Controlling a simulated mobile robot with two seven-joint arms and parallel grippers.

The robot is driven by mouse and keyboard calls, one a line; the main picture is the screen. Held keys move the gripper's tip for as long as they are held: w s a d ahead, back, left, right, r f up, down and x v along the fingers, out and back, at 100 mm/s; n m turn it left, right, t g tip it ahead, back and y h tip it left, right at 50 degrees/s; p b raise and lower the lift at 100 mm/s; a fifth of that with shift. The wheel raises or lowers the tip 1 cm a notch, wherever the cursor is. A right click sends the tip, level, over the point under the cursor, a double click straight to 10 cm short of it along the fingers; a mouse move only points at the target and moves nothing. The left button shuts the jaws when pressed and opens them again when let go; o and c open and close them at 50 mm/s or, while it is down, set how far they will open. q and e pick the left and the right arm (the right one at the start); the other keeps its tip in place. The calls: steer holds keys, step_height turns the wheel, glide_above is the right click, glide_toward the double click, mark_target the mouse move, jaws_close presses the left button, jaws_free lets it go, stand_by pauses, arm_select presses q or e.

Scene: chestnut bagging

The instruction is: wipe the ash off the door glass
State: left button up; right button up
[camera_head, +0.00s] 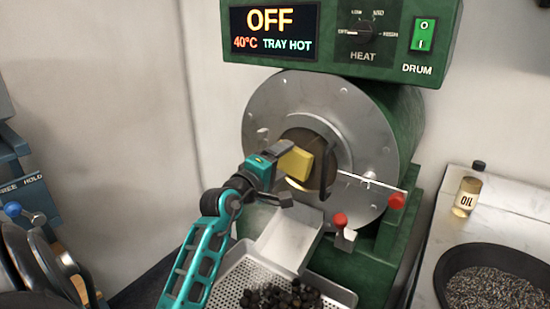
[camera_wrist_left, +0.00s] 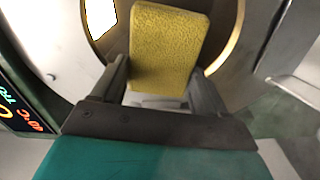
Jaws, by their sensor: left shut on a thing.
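The round door glass (camera_head: 323,174) sits in the middle of the drum's metal front plate, with a brass-coloured rim. My left gripper (camera_head: 278,161) is in front of it, shut on a yellow sponge (camera_head: 298,162). The sponge also shows between the two fingers in the left wrist view (camera_wrist_left: 168,45). It overlaps the glass in the head view; I cannot tell whether it touches it. The gripper and sponge hide much of the glass, and any ash on it is not clear. My right gripper is not in view.
A perforated tray (camera_head: 232,283) with dark chestnuts (camera_head: 282,297) lies below a metal chute (camera_head: 287,235). Red-knobbed levers (camera_head: 396,200) stick out at the drum's lower right. The panel (camera_head: 275,31) reads OFF, 40°C, TRAY HOT. An oil bottle (camera_head: 467,196) and dark pan (camera_head: 450,270) stand right.

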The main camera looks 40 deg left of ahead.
arm_select(q)
steer(key=shift+w+d+p, duration=0.15)
steer(key=shift+d+p, duration=0.1)
steer(key=shift+d, duration=0.45)
steer(key=shift+w+d+p, duration=0.1)
steer(key=shift+d+p, duration=0.15)
steer(key=shift+d, duration=0.4)
steer(key=shift+s+a+b, duration=0.2)
steer(key=shift+a+b, duration=0.45)
steer(key=shift+a, duration=1.1)
steer(key=shift+s+a+b, duration=0.2)
steer(key=shift+a+b, duration=0.7)
steer(key=shift+a, duration=0.9)
steer(key=shift+s, duration=0.1)
steer(key=shift+s+d, duration=0.2)
steer(key=shift+s, duration=1.25)
steer(key=shift+s+d, duration=0.2)
steer(key=shift+s, duration=1.25)
steer(key=shift+s+d, duration=0.15)
steer(key=shift+s, duration=1.35)
